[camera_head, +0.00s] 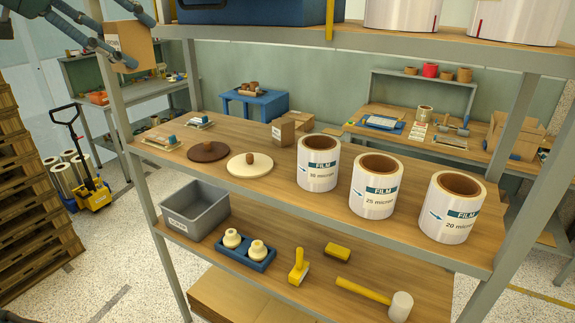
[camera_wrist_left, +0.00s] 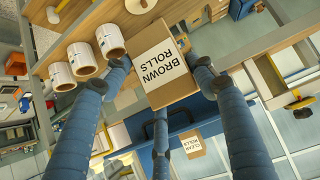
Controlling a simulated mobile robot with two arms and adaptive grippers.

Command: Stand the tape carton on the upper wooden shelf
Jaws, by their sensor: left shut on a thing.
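The brown tape carton (camera_head: 138,40) is at the top left of the head view, raised beside the left end of the rack. In the left wrist view the carton (camera_wrist_left: 168,92) carries a white label reading BROWN ROLLS, upside down in the picture. My left gripper (camera_head: 128,45) is shut on it, with blue fingers around it; the gripper (camera_wrist_left: 163,72) also fills the middle of the wrist view. The top wooden shelf (camera_head: 390,42) runs along the upper edge of the head view. My right gripper is in neither view.
The top shelf bears a blue crate (camera_head: 255,10) and white rolls (camera_head: 402,14). A grey metal upright (camera_head: 118,112) stands close to the held carton.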

